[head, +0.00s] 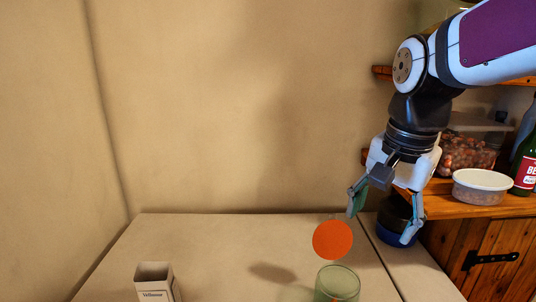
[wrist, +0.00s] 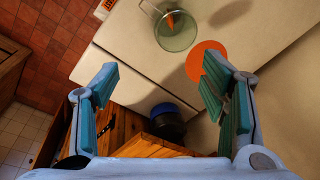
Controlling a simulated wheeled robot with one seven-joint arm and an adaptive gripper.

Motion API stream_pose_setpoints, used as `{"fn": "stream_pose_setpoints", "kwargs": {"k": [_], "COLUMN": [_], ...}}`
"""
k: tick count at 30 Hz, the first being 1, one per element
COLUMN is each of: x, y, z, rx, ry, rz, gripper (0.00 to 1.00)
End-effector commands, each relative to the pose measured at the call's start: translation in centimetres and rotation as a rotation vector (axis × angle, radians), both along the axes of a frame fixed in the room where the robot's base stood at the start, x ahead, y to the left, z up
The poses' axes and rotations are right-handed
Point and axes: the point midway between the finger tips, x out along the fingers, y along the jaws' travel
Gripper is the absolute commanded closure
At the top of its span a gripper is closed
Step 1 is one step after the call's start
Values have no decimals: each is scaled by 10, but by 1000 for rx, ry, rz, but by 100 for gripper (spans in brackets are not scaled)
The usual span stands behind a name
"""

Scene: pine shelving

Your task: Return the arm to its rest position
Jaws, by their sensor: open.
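My gripper (head: 383,218) hangs at the right of the head view, pointing down with its two fingers spread wide. Nothing is between its teal pads. In the wrist view my gripper (wrist: 158,90) is also open and empty. Above the table's right part, it is apart from the orange disc (head: 332,240) and the clear green-tinted glass (head: 338,285). The arm reaches in from the upper right and is bent down at the wrist joint.
A dark, blue-based container (head: 398,222) stands behind my gripper; it also shows in the wrist view (wrist: 166,122). A pine shelf (head: 462,207) at right holds a lidded tub (head: 482,186) and a bottle (head: 525,168). A small box (head: 155,284) stands front left. The table's middle (head: 215,245) is clear.

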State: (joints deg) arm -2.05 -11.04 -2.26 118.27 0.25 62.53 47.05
Motion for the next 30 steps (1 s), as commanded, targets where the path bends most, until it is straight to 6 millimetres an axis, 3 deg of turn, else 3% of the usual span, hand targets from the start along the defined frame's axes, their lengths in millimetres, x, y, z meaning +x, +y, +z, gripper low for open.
{"fn": "stream_pose_setpoints", "kwargs": {"k": [6, 12, 18, 30], "x": [-65, -109, -128, -130], "y": [0, 0, 0, 0], "z": [4, -7, -16, -17], "rx": [-90, -200, -271, -280], "ry": [-139, -237, -281, -285], "rz": [350, 625, 764, 785], "gripper": [34, 34, 34, 34]}}
